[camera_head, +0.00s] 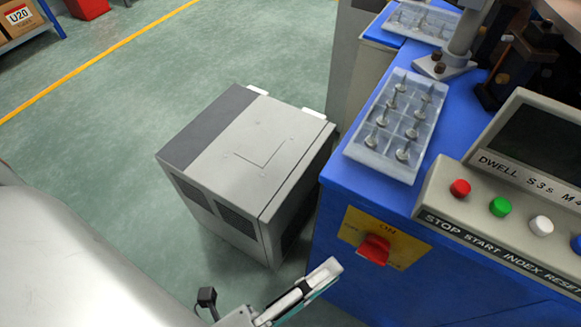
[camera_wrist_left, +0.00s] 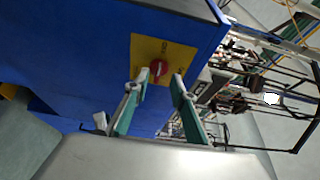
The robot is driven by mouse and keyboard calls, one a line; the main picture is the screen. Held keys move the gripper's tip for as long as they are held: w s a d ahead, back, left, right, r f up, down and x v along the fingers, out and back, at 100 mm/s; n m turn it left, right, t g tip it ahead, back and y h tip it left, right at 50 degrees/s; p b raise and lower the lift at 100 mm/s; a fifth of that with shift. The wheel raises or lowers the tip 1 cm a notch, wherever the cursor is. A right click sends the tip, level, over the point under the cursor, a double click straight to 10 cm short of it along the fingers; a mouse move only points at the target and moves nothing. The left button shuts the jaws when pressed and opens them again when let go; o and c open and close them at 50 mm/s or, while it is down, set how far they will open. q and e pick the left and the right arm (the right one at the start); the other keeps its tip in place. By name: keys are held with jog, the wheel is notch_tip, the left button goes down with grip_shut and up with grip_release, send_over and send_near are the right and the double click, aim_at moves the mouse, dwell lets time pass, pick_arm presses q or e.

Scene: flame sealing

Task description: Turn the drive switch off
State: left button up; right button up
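The drive switch is a red rotary knob (camera_head: 374,250) on a yellow plate (camera_head: 402,243) on the blue machine's front face. It also shows in the left wrist view as a red knob (camera_wrist_left: 158,68) on the yellow plate (camera_wrist_left: 172,50). My left gripper (camera_head: 318,284) comes in at the bottom of the head view, to the left of and below the knob. In the left wrist view its two fingers (camera_wrist_left: 158,100) are apart, with nothing between them, and the knob lies beyond the gap between their tips. The gripper looks clear of the knob. My right gripper is not in view.
A control panel (camera_head: 433,190) with red, green, white and blue buttons stands right of the knob. A tray (camera_head: 361,158) of small metal parts lies on the blue top (camera_head: 447,136). A grey cabinet (camera_head: 262,150) stands left of the machine; open floor (camera_head: 110,130) lies beyond.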

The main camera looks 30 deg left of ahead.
pick_arm(q)
jog(key=v, duration=0.5)
jog(key=shift+s+a, duration=0.15)
jog(key=shift+s, duration=0.2)
jog(key=shift+f, duration=0.1)
